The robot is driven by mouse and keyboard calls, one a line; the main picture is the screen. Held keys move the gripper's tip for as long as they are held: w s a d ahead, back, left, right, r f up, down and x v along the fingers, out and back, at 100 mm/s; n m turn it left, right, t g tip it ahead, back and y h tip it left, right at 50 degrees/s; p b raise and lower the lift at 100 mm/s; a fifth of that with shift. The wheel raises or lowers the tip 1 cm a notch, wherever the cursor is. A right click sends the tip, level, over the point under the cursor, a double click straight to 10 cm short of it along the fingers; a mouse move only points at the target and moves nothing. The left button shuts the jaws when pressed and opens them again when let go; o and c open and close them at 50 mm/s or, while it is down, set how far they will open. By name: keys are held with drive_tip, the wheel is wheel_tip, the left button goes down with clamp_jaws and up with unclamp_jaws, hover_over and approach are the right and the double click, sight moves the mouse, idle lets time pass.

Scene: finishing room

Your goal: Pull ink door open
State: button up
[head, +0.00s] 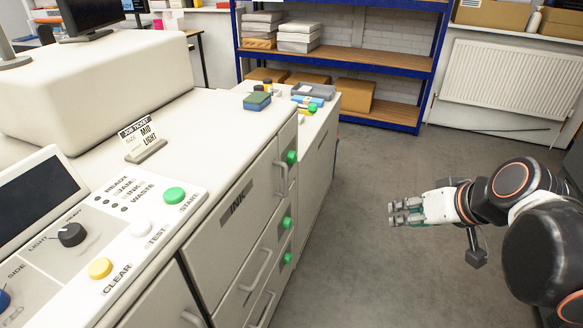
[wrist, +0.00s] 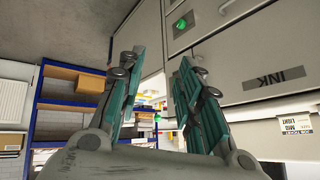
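The ink door (head: 222,237) is the pale front panel of the machine with the INK label (head: 237,203). It looks shut, flush with the panels around it. A vertical bar handle (head: 282,179) is near its right end, beside a green round knob (head: 291,157). My gripper (head: 398,212) is to the right of the machine, over open floor, clearly apart from the handle. In the wrist view my gripper (wrist: 160,75) has its two teal fingers spread with nothing between them. There the INK label (wrist: 282,78) is upside down, and a handle (wrist: 228,6) shows at the top edge.
Drawers with bar handles (head: 258,270) lie below the ink door. The control panel (head: 130,225) and job ticket (head: 142,140) are on top. A blue shelf unit (head: 385,58) with boxes and a radiator (head: 510,78) stand behind. The grey floor (head: 370,270) beside the machine is clear.

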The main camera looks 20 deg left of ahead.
drive_tip(key=w+a+f+n+y, duration=0.2)
drive_tip(key=w+a+n+y, duration=0.15)
drive_tip(key=w+a, duration=0.5)
drive_tip(key=n+g+y+b, duration=0.1)
drive_tip(key=n+y+b, duration=0.1)
drive_tip(key=n+y, duration=0.6)
hover_over(286, 192)
drive_tip(key=shift+m+y, duration=0.35)
drive_tip(key=shift+y, duration=0.2)
drive_tip(key=f, duration=1.2)
drive_tip(key=shift+w+a, duration=0.2)
drive_tip(key=shift+w, duration=0.2)
drive_tip(key=shift+c, duration=0.6)
clamp_jaws()
